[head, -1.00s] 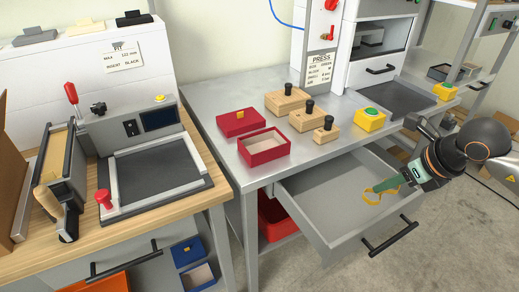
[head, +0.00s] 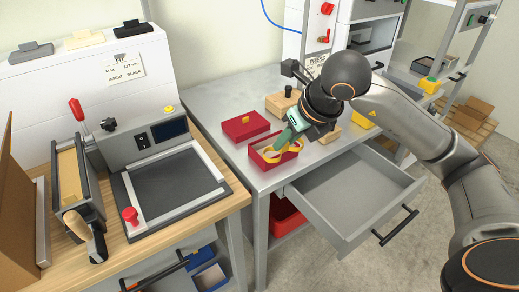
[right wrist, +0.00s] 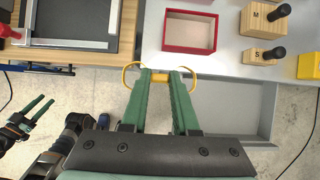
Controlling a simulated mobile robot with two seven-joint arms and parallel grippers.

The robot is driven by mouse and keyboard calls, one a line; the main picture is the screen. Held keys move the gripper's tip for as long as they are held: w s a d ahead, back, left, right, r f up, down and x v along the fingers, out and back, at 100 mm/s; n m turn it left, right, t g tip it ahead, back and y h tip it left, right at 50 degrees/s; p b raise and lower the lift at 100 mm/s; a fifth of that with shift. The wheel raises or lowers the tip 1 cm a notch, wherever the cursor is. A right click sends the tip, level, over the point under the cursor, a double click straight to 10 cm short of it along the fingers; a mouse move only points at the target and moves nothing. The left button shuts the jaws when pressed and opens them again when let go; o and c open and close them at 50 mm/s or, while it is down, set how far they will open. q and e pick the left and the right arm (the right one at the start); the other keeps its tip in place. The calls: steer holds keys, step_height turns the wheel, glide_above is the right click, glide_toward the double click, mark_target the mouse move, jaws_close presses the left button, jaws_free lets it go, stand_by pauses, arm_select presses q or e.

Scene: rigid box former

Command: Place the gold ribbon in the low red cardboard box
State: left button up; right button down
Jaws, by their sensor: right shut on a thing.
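The gold ribbon (head: 291,149) is a looped yellow band. My right gripper (right wrist: 160,77) is shut on it, and its loops (right wrist: 130,72) stick out on both sides of the green fingertips. The low red cardboard box (head: 262,168) is open, with a pale inside, near the table's front edge. In the head view the ribbon overlaps the box; in the right wrist view the box (right wrist: 189,32) lies ahead of the fingertips, so the ribbon is held above or near it. My left gripper (right wrist: 36,112) shows at the left of the wrist view, its green fingers apart and empty.
A red lid (head: 246,126) lies behind the box. Wooden blocks with black knobs (right wrist: 262,18) stand beside it. An open grey drawer (head: 350,190) juts out below the table. The wooden bench (head: 190,220) with a sealing machine is at left.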

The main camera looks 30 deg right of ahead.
steer(key=w+d+f, duration=0.1)
steer(key=w+f, duration=0.2)
steer(key=w+d+f, duration=0.2)
steer(key=w, duration=0.2)
steer(key=w+d+f+p, duration=0.1)
steer(key=w+d+f, duration=0.1)
steer(key=w+f, duration=0.1)
steer(key=shift+w+f, duration=0.3)
steer(key=shift+w, duration=0.35)
steer(key=shift+w+d+f, duration=0.25)
steer(key=shift+w+f, duration=0.25)
steer(key=shift+f, duration=0.2)
steer(key=shift+f+p, duration=0.3)
steer(key=shift+f, duration=1.1)
steer(key=shift+f, duration=0.1)
steer(key=c, duration=0.7)
jaws_free()
steer(key=shift+s+r, duration=0.2)
steer(key=shift+r, duration=0.3)
steer(key=v, duration=1.1)
steer(key=shift+s+r, duration=0.1)
